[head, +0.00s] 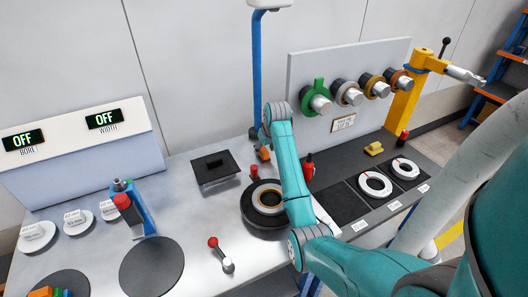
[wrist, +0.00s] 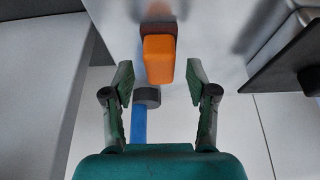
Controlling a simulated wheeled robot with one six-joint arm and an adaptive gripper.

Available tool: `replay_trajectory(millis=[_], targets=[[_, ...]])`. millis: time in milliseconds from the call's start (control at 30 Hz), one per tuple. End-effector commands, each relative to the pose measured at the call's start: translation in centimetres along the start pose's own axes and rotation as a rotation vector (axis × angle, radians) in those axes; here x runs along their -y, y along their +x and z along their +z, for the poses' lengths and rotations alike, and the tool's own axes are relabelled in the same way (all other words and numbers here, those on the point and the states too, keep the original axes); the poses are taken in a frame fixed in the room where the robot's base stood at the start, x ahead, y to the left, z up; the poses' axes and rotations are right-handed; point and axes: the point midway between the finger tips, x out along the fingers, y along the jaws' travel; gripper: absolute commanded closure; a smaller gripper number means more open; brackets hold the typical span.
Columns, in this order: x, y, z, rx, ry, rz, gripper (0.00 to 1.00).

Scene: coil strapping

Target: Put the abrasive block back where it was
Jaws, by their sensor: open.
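An orange block with a dark brown-red end (wrist: 160,58) stands on the bench in the wrist view; I take it as the abrasive block. In the head view its orange part (head: 264,154) shows small behind my arm, close to the foot of the blue post. My gripper (wrist: 160,80) is open, its fingertips left and right of the block's near end, with a visible gap on each side. I cannot tell whether the block bears on anything but the bench. In the head view my gripper is mostly hidden behind my teal arm.
The blue post (head: 257,70) with its dark foot (wrist: 147,96) stands very near my gripper. A dark square plate (head: 214,170) lies left, a black round holder with a ring (head: 267,208) in front. A yellow piece (head: 374,148) sits right on the dark panel.

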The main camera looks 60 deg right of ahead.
Motion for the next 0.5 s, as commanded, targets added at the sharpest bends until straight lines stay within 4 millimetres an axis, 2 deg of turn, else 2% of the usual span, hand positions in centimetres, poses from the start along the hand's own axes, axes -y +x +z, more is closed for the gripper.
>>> replay_trajectory(millis=[300,500], targets=[[0.0,-6.4,-0.1,-0.003,0.0,0.001,0.42],[0.0,-9.0,0.0,-0.002,0.0,0.0,0.42]])
